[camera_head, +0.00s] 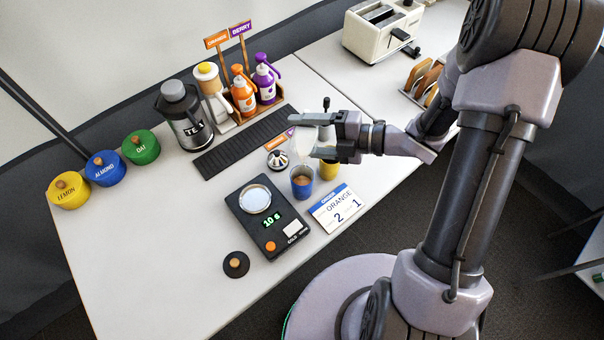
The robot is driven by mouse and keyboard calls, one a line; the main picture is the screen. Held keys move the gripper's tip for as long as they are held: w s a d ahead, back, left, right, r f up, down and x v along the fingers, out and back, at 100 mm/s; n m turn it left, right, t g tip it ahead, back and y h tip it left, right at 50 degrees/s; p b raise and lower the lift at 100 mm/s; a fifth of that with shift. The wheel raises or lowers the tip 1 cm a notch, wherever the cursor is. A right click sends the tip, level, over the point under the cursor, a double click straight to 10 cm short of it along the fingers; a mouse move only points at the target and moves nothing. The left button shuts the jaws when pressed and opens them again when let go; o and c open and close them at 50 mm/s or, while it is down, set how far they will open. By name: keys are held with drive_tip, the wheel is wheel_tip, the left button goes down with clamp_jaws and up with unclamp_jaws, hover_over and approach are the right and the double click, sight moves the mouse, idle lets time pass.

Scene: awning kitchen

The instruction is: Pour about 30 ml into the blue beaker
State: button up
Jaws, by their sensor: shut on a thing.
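The blue beaker (302,188) stands upright on the white table, with brownish liquid visible inside it. My gripper (316,134) is shut on a pale, see-through vessel (303,146), held above and behind the blue beaker. The vessel's exact tilt and contents are hard to make out, and no stream of liquid shows. A yellow beaker (329,170) stands just right of the blue beaker, partly hidden by my gripper. A black scale (286,236) with a pale round dish (256,199) on it and a lit green display stands to the left of the blue beaker.
An order card (337,206) reading ORANGE lies right of the blue beaker. A small conical item (277,159), black drip mat (235,143), TEA dispenser (184,118), and orange (243,95) and purple (264,83) bottles stand behind. Lidded canisters (104,168) line the left. The front-left table is mostly clear.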

drive_tip(key=shift+f+b, duration=0.15)
drive_tip(key=shift+b, duration=0.2)
drive_tip(key=shift+w, duration=0.15)
drive_tip(key=shift+w+n, duration=0.25)
drive_tip(key=shift+n, duration=0.05)
drive_tip(key=shift+f+b, duration=0.1)
drive_tip(key=shift+b, duration=0.35)
drive_tip(key=shift+w, duration=0.15)
